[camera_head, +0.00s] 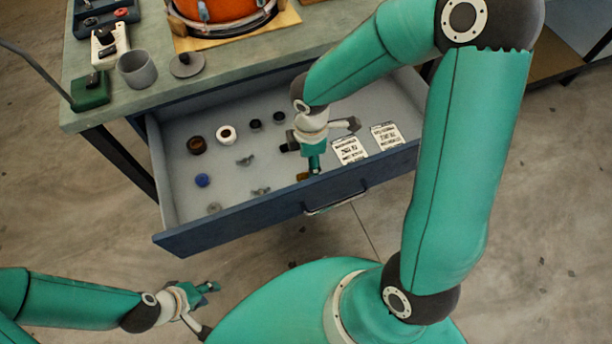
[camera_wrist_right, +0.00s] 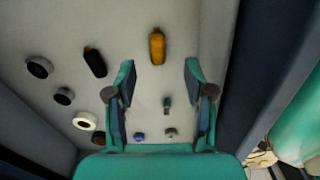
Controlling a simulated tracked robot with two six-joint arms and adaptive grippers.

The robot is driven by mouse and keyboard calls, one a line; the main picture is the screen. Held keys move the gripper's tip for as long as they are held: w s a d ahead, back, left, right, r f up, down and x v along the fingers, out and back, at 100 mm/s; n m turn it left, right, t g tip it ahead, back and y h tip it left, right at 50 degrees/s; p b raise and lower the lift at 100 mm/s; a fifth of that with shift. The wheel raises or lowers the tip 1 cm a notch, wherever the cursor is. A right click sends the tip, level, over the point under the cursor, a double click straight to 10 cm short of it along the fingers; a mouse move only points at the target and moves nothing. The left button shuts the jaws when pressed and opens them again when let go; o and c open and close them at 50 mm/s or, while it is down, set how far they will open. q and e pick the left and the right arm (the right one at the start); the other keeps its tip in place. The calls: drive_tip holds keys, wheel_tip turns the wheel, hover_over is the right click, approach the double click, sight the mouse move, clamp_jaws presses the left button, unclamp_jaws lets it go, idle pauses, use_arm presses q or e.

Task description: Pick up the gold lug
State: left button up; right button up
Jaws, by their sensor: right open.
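The gold lug (camera_wrist_right: 157,46) lies on the drawer floor in the right wrist view, ahead of my right gripper (camera_wrist_right: 160,74) and roughly centred between its fingertips. The gripper is open and empty, with its fingers apart. In the head view my right gripper (camera_head: 315,160) reaches down into the open drawer (camera_head: 180,118), and a bit of the gold lug (camera_head: 302,176) shows beside it, partly hidden. My left gripper (camera_head: 206,302) is outside the drawer, over the floor at the lower left, with its fingers spread and nothing in them.
A black lug (camera_wrist_right: 95,62) lies left of the gold one. A white ring (camera_head: 226,134), a brown ring (camera_head: 196,145), a blue piece (camera_head: 202,180) and several small metal parts are in the drawer. Two printed cards (camera_head: 349,150) (camera_head: 387,135) lie right of my gripper. The drawer front (camera_head: 260,221) has a handle.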

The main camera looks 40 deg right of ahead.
sight(306, 175)
drive_tip(key=f, duration=0.2)
drive_tip(key=f+b, duration=0.1)
drive_tip(key=f, duration=0.3)
drive_tip(key=shift+w+a+f+b, duration=0.25)
drive_tip(key=shift+w+f+b, duration=0.05)
drive_tip(key=shift+c, duration=0.3)
clamp_jaws()
